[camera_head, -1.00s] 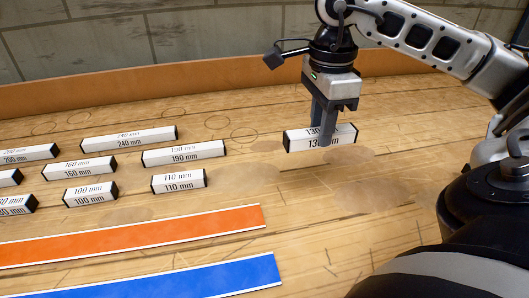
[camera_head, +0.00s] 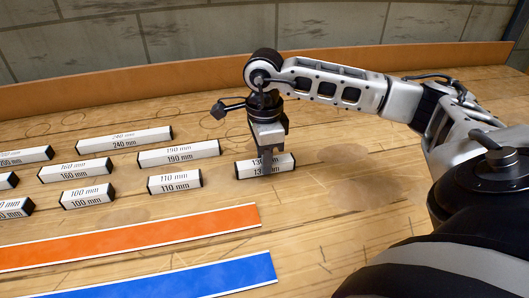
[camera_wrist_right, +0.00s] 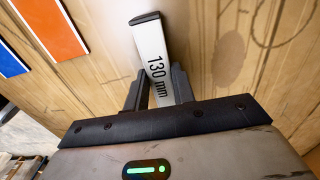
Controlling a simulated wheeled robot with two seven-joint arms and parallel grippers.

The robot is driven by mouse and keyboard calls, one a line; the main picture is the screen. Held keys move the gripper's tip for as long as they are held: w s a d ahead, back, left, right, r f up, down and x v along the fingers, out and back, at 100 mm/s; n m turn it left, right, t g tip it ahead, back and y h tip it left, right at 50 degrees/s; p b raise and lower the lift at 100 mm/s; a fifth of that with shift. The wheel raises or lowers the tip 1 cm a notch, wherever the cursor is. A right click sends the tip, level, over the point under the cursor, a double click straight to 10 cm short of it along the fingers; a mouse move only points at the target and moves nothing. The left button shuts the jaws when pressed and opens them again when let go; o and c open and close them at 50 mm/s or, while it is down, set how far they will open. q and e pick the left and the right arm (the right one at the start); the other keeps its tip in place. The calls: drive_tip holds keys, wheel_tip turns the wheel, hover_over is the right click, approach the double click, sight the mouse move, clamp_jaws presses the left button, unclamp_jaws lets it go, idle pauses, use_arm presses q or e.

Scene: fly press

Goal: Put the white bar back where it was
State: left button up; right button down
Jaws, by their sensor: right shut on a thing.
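The white bar marked 130 mm (camera_head: 284,163) has black ends and is in the grip of my right gripper (camera_head: 268,164), whose fingers close across its middle. In the right wrist view the bar (camera_wrist_right: 151,45) sits between the two fingers (camera_wrist_right: 159,88), its far end pointing away. The bar is low over the wooden table, right of the 110 mm bar (camera_head: 175,181); I cannot tell if it touches the wood. My left gripper is not in view.
Several other white bars stand in rows at left, including the 190 mm bar (camera_head: 180,153) and 240 mm bar (camera_head: 125,140). An orange strip (camera_head: 130,238) and a blue strip (camera_head: 190,277) lie in front. The table (camera_head: 400,215) at right is clear.

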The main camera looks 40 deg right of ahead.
drive_tip(key=shift+f, duration=0.1)
drive_tip(key=c, duration=1.2)
unclamp_jaws()
drive_tip(key=shift+o, duration=0.2)
wheel_tip(320, 180, up, 12)
drive_tip(key=shift+r+p, duration=0.2)
drive_tip(key=shift+p, duration=0.15)
drive_tip(key=shift+f, duration=0.1)
